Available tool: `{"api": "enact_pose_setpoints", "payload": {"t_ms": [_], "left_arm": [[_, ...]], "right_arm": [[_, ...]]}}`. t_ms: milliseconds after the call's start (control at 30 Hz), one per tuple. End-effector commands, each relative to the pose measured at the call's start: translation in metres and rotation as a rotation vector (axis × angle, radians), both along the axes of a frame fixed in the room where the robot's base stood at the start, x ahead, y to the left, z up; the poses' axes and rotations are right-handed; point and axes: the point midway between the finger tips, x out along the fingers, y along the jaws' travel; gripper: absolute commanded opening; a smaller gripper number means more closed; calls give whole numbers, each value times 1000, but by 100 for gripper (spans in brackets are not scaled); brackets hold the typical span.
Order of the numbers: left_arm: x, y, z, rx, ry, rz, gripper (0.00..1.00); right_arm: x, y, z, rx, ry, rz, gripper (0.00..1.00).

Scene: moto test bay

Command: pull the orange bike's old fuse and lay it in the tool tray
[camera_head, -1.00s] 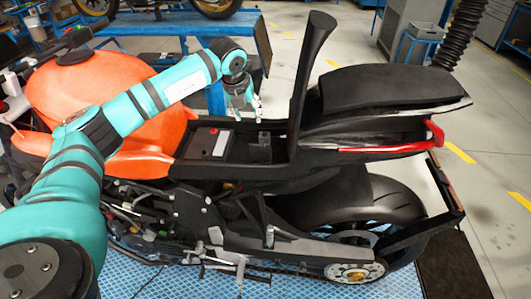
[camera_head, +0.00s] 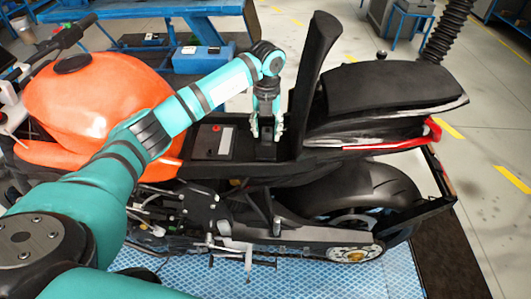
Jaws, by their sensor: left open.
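The orange bike (camera_head: 95,95) stands side-on on a blue mat, its seat raised upright. My left gripper (camera_head: 266,138) points down over the black fuse box (camera_head: 267,152) in the open bay, just right of the battery (camera_head: 213,142) with its red terminal. The gripper is open, with its fingers at either side of the fuse box top. I cannot make out the old fuse; it is too small or hidden between the fingers. I cannot tell whether the fingers touch anything. My right gripper is out of view. I cannot pick out the tool tray for certain.
The raised seat (camera_head: 318,70) stands close to the right of my left gripper. The black tail section (camera_head: 390,90) lies beyond it. A blue workbench (camera_head: 150,14) and a blue box (camera_head: 203,57) are behind the bike. Open floor lies at the right.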

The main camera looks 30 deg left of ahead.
Motion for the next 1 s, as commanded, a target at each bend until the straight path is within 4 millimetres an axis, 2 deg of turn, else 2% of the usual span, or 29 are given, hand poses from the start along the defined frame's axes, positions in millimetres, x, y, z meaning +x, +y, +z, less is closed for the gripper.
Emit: {"api": "enact_pose_setpoints", "payload": {"t_ms": [267, 700, 833, 1000], "left_arm": [[0, 0, -18, 1, 0, 0, 42], [0, 0, -79, 1, 0, 0, 42], [0, 1, -88, 0, -1, 0, 42], [0, 1, -90, 0, -1, 1, 42]], "right_arm": [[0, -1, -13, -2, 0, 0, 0], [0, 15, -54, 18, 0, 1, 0], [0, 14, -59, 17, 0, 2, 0], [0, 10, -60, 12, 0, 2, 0]]}}
